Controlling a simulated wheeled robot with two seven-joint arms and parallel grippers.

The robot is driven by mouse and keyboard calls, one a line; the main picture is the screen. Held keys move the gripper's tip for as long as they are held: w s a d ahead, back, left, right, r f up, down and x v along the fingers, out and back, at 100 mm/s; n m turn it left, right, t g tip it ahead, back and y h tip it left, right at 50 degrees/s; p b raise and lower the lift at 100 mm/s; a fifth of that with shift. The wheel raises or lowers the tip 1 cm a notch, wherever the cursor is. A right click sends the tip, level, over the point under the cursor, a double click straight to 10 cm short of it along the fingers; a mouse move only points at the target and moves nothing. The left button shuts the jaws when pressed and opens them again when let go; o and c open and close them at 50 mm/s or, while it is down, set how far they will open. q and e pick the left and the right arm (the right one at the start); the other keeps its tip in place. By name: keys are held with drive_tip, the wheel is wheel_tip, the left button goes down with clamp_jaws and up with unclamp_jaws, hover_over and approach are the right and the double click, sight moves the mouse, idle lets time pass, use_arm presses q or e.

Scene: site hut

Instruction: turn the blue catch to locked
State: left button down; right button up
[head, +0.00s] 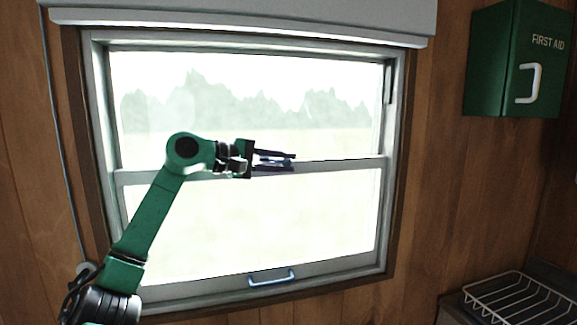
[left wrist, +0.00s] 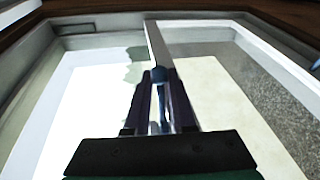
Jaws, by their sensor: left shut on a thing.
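The blue catch (left wrist: 163,74) sits on the meeting rail (head: 340,165) of the sash window, near the middle of its width. In the left wrist view it shows between and just beyond my fingertips, with a slim blue part running back between the fingers. My left gripper (head: 292,161) reaches in from the left at rail height, its dark fingers pointing right along the rail. It also shows in the left wrist view (left wrist: 160,85), shut on the catch. The fingers hide much of the catch, so its exact angle is hard to tell. My right gripper is not in view.
A pale blue pull handle (head: 272,278) is on the lower sash. A white blind (head: 240,20) hangs above the window. A green first aid box (head: 515,60) is on the right wall. A wire rack (head: 515,298) stands at the lower right.

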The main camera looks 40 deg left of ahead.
use_arm(q)
drive_tip(key=c, duration=0.8)
unclamp_jaws()
drive_tip(key=shift+o, duration=0.2)
drive_tip(key=b+v, duration=0.7)
drive_tip(key=v, duration=0.7)
drive_tip(key=shift+s, duration=0.25)
drive_tip(key=shift+a+r, duration=0.1)
